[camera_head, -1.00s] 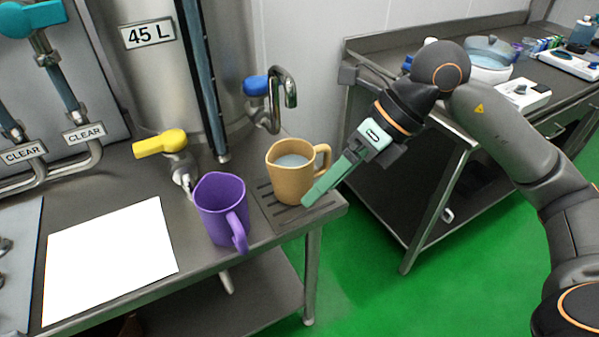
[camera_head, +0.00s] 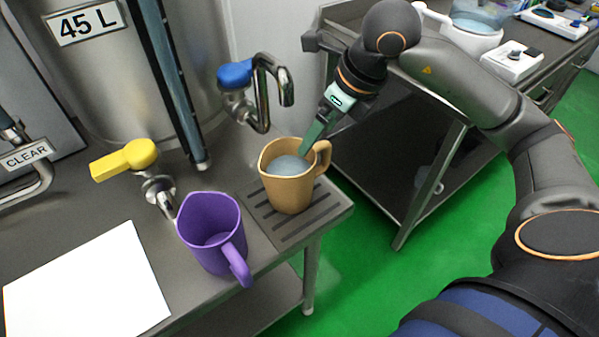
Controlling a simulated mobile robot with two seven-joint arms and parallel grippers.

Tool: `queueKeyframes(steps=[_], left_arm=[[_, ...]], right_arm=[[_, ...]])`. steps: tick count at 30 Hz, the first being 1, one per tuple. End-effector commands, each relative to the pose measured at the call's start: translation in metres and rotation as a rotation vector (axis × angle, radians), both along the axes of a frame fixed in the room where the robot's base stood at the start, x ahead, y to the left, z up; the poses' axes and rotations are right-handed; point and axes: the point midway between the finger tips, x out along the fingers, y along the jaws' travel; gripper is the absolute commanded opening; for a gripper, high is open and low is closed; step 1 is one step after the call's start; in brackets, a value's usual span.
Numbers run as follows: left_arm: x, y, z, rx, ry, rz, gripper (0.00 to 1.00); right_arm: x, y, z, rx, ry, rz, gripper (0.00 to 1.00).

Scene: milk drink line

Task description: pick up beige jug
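The beige jug (camera_head: 289,193) holds a pale bluish liquid and stands on the slotted drip tray (camera_head: 252,197), with its handle to the right. My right gripper (camera_head: 314,136) comes in from behind and right, its green finger pointing down at the jug's rim beside the handle. The fingertip overlaps the jug's far right rim; I cannot tell whether it touches or whether it is inside or behind the jug. The second finger is not clearly visible, so its opening cannot be judged. My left gripper is not in view.
A purple jug (camera_head: 213,238) stands close to the left of the beige one. A blue-handled tap (camera_head: 262,95) with a metal spout is behind the beige jug, and a yellow-handled tap (camera_head: 127,158) is left. A white sheet (camera_head: 90,285) lies at the front left.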

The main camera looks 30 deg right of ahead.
Motion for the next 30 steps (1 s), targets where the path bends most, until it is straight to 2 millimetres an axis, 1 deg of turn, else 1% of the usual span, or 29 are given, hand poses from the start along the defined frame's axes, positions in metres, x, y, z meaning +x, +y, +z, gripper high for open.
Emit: queueKeyframes(steps=[5,9,13,16,22,23,30], left_arm=[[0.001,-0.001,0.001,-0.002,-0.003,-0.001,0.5],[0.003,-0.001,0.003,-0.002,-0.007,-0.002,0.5],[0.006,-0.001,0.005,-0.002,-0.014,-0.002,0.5],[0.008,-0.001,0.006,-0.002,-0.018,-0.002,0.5],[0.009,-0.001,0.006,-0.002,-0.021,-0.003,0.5],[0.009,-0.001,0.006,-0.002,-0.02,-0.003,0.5],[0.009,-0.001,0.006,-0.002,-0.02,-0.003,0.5]], right_arm=[[0.004,0.003,-0.012,0.001,0.002,0.001,0.87],[0.01,0.006,-0.033,0.002,0.005,0.001,0.87],[0.016,0.009,-0.049,0.001,0.002,0.001,0.87],[0.018,0.009,-0.054,0.0,0.0,0.0,0.87],[0.018,0.009,-0.055,-0.001,-0.001,0.001,0.87],[0.018,0.009,-0.055,-0.001,-0.001,0.001,0.86],[0.018,0.009,-0.054,-0.001,-0.001,0.001,0.59]])
